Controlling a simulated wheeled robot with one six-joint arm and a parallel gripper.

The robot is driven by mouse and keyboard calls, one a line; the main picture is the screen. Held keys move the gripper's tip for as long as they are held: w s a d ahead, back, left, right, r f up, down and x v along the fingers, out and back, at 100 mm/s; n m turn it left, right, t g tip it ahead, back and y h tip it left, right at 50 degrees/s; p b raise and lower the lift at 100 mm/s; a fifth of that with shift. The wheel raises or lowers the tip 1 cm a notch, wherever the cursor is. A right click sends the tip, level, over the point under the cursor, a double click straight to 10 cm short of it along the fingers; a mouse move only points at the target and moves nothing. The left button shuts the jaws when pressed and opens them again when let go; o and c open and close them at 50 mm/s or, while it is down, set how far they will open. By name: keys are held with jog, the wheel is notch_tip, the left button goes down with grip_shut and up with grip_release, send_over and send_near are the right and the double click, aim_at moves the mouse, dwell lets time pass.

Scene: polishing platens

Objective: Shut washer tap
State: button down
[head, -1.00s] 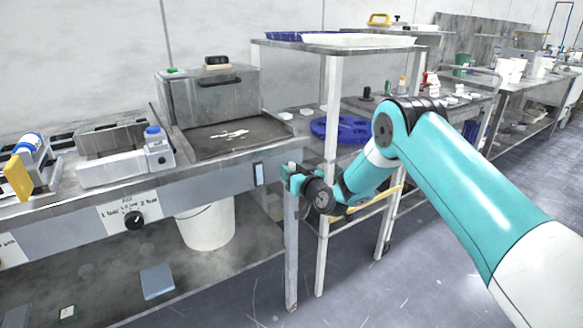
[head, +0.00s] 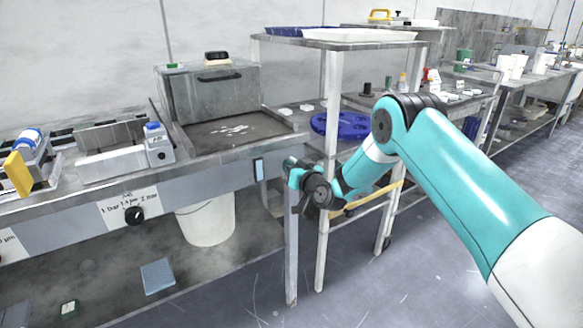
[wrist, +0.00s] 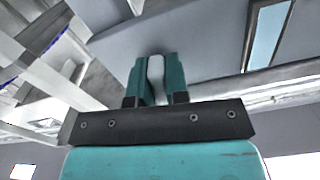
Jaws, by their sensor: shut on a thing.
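My gripper (head: 289,164) is at the right front corner of the bench, just right of the panel with a pale blue rectangle. In the wrist view my gripper's two teal fingers (wrist: 156,82) are closed on a small pale grey-white piece, which I take to be the washer tap (wrist: 156,67). Only its narrow end shows between the fingers; the rest is hidden. In the head view the tap is hidden by the gripper, so how far it is turned cannot be told.
The bench with a metal lidded box (head: 212,92) and a dark basin (head: 228,131) stands at left. A white-legged rack (head: 331,135) stands close behind my gripper. A black knob (head: 134,215) is on the bench front, and a white bucket (head: 207,222) stands below. Open floor lies front right.

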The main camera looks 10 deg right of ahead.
jog(key=m, duration=0.4)
jog(key=shift+b, duration=0.35)
jog(key=m, duration=0.4)
jog(key=shift+r, duration=0.1)
jog(key=m+p, duration=0.1)
jog(key=m, duration=0.3)
jog(key=shift+m, duration=1.9)
jog(key=c, duration=1.1)
grip_release()
jog(key=shift+s, duration=0.1)
